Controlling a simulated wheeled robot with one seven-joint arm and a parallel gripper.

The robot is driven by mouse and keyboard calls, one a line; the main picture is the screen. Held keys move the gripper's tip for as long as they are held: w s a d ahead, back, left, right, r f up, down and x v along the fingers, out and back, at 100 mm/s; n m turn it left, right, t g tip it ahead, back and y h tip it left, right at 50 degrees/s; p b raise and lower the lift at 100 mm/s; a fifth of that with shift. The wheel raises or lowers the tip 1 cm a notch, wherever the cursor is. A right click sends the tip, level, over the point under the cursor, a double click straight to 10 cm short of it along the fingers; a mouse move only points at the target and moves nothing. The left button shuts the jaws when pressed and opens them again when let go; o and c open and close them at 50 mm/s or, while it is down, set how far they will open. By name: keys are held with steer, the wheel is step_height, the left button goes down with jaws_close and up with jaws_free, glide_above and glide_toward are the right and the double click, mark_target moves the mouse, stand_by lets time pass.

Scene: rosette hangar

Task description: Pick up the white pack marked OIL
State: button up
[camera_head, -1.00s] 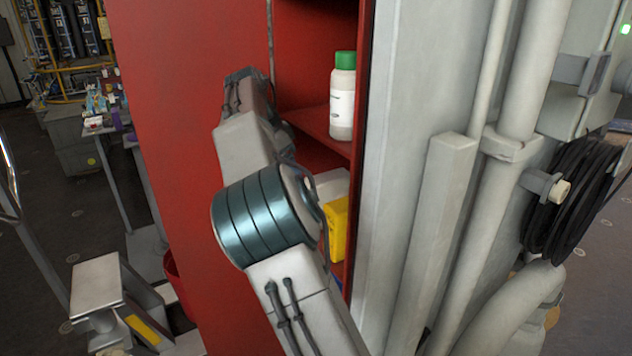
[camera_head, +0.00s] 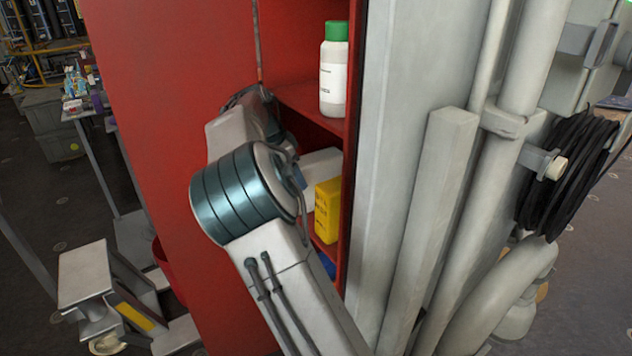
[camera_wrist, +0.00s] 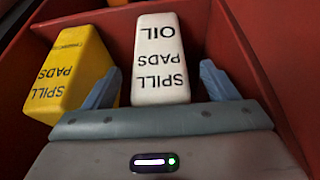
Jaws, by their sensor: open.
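The white pack marked OIL SPILL PADS (camera_wrist: 160,62) lies in the red cabinet, in the middle of the wrist view, its lettering upside down there. My gripper (camera_wrist: 163,85) is open, with one blue-grey finger on each side of the pack's near end; I cannot tell whether either finger touches it. In the head view the white pack (camera_head: 322,165) shows partly on the cabinet's lower shelf, behind my arm and the yellow pack.
A yellow pack marked SPILL PADS (camera_wrist: 70,75) stands close to the left finger. The red cabinet wall (camera_wrist: 245,60) is near the right finger. A white bottle with a green cap (camera_head: 334,75) stands on the shelf above. Grey pipes (camera_head: 510,90) run beside the cabinet.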

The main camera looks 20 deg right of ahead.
steer(key=shift+x, duration=1.6)
steer(key=c, duration=1.2)
steer(key=shift+r, duration=0.15)
